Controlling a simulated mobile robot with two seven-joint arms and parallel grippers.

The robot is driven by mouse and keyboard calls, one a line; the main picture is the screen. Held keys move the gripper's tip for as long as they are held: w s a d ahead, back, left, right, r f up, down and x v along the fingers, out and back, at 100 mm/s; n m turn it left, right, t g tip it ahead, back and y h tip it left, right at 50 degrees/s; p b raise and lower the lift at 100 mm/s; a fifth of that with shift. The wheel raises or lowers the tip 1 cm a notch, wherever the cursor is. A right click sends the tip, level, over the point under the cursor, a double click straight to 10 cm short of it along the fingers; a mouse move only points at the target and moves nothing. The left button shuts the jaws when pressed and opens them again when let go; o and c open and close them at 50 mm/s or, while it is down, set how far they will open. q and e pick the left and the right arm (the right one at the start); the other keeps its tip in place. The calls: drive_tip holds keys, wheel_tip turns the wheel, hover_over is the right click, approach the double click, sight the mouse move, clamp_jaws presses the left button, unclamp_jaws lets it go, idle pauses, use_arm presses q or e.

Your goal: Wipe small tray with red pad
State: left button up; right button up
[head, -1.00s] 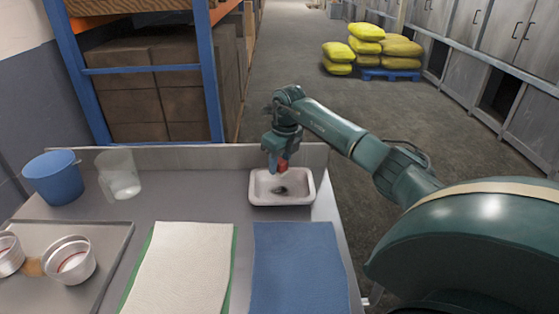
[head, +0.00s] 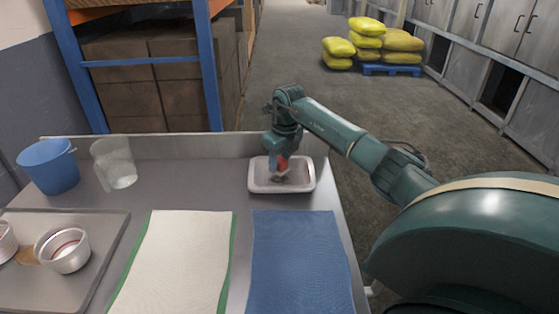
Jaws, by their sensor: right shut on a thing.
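The small tray (head: 254,185), pale and shallow with a raised rim, stands at the back right of the table. My right gripper (head: 281,169) reaches down over it from the right and is shut on the red pad (head: 283,162). The pad is small and mostly covered by the gripper, low over or inside the tray. I cannot tell whether it touches the tray floor. A dark patch on the tray floor is partly hidden by the gripper. My left gripper is not in view.
A blue bucket (head: 49,167) and a clear container (head: 115,164) stand at the back left. A cream cloth (head: 178,262) and a blue cloth (head: 299,262) lie flat in front. A low ledge (head: 190,146) runs along the back.

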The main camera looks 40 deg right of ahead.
drive_tip(key=shift+f+b, duration=0.55)
drive_tip(key=shift+f, duration=0.4)
